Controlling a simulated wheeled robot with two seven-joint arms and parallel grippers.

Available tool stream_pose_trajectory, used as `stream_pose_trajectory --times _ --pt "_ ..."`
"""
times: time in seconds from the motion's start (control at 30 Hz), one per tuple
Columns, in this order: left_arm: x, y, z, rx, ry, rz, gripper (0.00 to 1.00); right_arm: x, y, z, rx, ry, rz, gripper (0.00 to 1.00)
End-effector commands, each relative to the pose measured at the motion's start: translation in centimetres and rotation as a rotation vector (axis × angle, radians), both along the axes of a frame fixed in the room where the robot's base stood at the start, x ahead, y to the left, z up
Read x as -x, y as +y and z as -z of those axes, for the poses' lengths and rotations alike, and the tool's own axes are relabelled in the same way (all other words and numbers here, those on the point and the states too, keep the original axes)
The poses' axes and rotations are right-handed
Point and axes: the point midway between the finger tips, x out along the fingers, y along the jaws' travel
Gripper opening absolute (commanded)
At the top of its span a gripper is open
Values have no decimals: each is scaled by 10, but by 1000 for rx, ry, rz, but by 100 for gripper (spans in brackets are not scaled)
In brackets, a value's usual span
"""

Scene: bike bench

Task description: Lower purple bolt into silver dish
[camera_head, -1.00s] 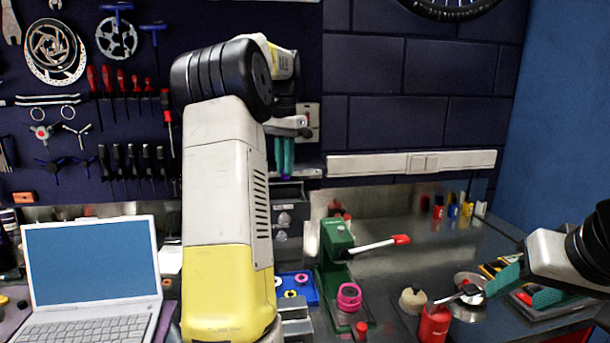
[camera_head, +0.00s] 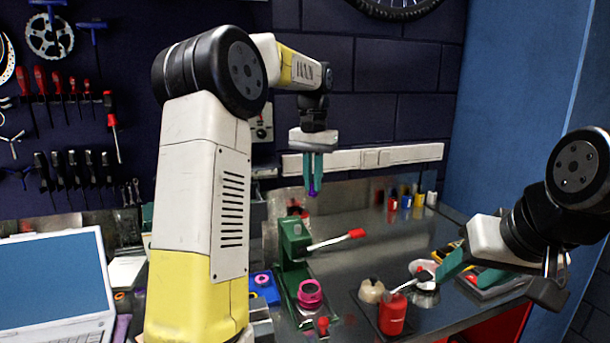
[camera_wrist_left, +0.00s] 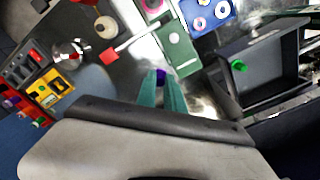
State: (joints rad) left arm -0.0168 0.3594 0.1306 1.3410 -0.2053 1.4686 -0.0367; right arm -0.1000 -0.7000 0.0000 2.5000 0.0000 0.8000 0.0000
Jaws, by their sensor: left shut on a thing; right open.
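The purple bolt (camera_head: 313,193) is pinched between the teal fingertips of my left gripper (camera_head: 313,186), which is shut on it high above the bench. In the left wrist view the purple bolt (camera_wrist_left: 160,74) shows at the tips of my left gripper (camera_wrist_left: 160,80). The silver dish (camera_head: 427,294) stands on the bench to the lower right of the bolt, partly hidden by the red can and its spout. It also shows at upper left in the left wrist view (camera_wrist_left: 68,55). My right gripper (camera_head: 468,270) is open, just right of the dish.
A green press (camera_head: 293,250) with a red-tipped lever, a pink ring (camera_head: 310,292), a beige pot (camera_head: 371,290) and a red can (camera_head: 392,315) stand near the dish. A laptop (camera_head: 55,285) is at left.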

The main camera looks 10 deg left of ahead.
Motion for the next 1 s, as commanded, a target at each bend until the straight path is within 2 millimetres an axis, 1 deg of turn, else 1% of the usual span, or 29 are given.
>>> stream_pose_trajectory --times 0.03,0.3,0.67,1.0 --pt "-1 -10 3 0 2 4 0 0 0 0 0 0 0 52" --pt "-7 -62 19 0 2 4 0 0 0 0 0 0 0 52" --pt "-14 -129 46 0 2 3 0 0 0 0 0 0 0 52" --pt "-21 -189 76 0 1 2 0 0 0 0 0 0 0 52"
